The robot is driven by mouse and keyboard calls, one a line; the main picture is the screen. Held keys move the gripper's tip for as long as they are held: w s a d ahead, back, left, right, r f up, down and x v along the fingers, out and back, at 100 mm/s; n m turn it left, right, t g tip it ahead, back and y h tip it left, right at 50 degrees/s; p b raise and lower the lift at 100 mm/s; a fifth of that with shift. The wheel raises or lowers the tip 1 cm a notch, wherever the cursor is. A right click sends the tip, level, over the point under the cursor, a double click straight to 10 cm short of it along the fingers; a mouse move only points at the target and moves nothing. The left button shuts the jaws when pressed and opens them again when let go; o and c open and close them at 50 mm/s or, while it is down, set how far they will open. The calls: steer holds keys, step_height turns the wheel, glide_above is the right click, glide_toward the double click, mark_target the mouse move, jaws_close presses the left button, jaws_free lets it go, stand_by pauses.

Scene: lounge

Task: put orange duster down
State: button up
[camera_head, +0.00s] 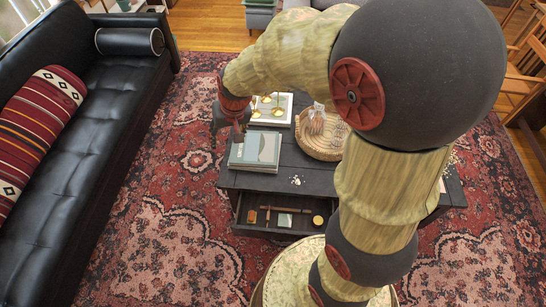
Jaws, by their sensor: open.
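I cannot make out an orange duster with certainty. A small orange-brown item (252,216) lies at the left of the open drawer (283,232), too small to identify. My gripper (228,128) is at the end of my arm, over the left end of the dark coffee table (298,181), beside the books. It is open, and its fingertips are small and partly hard to separate from the rug and table behind. I see nothing clearly held between the fingers. My arm hides much of the table's right side.
A stack of books (254,151), a white book with gold ornaments (270,110) and a round wooden tray (320,148) with a brownish object occupy the table. The drawer juts out in front. A black sofa (75,170) stands left; patterned rug lies between.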

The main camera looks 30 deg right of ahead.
steer(key=s+d+r+n+t, duration=0.1)
steer(key=s+r, duration=0.6)
steer(key=s, duration=0.4)
steer(key=s+d+r+n+t+h, duration=0.1)
steer(key=s+d+r, duration=0.1)
steer(key=s+r, duration=0.5)
steer(key=s, duration=0.4)
steer(key=shift+s+r, duration=0.3)
steer(key=shift+r, duration=0.05)
